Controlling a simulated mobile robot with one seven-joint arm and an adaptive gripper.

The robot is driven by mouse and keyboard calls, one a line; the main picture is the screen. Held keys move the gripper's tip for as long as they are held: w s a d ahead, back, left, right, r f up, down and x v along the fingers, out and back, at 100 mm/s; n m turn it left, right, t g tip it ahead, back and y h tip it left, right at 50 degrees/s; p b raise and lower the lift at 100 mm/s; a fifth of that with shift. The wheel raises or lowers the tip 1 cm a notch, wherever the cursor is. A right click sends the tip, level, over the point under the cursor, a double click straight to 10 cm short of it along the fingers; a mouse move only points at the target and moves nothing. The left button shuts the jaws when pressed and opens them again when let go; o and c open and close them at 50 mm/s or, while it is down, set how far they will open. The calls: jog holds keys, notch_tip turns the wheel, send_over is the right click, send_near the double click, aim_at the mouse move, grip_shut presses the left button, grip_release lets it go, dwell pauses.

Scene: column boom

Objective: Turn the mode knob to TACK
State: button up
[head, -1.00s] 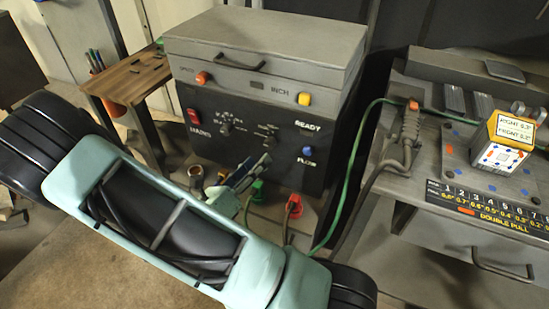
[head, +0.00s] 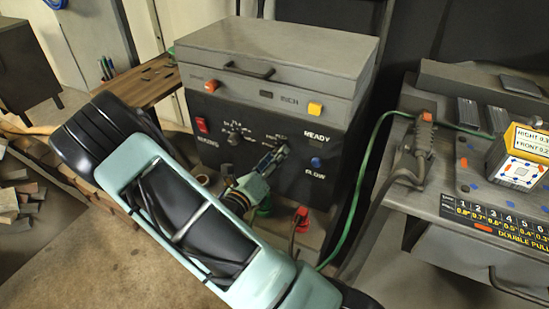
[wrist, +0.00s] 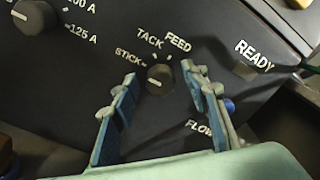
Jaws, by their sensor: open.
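The mode knob (wrist: 159,78) is a small dark round knob on the black front panel (head: 270,190). Its labels read STICK, TACK and FEED. Its pale pointer mark appears to face left, toward STICK; TACK is at its upper left. My gripper (wrist: 160,73) is open, with one blue-padded finger on each side of the knob in the wrist view. Gaps show between the fingers and the knob in that view; the depth is hard to judge. In the head view my gripper (head: 274,156) is at the panel and partly hides the knob area.
A larger amperage knob (wrist: 35,17) is to the left. The READY lamp (wrist: 243,69) and blue FLOW button (wrist: 229,105) are right of the fingers. A red MAINS switch (head: 202,125) is at the panel's left. A green cable (head: 352,200) and red connector (head: 300,216) are lower right.

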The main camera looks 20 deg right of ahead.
jog(key=shift+c, duration=0.4)
grip_shut()
jog(key=shift+m, duration=0.3)
jog(key=shift+s+m, duration=0.1)
jog(key=shift+m, duration=3.9)
jog(key=shift+o, duration=0.4)
grip_release()
jog(key=shift+y, duration=0.3)
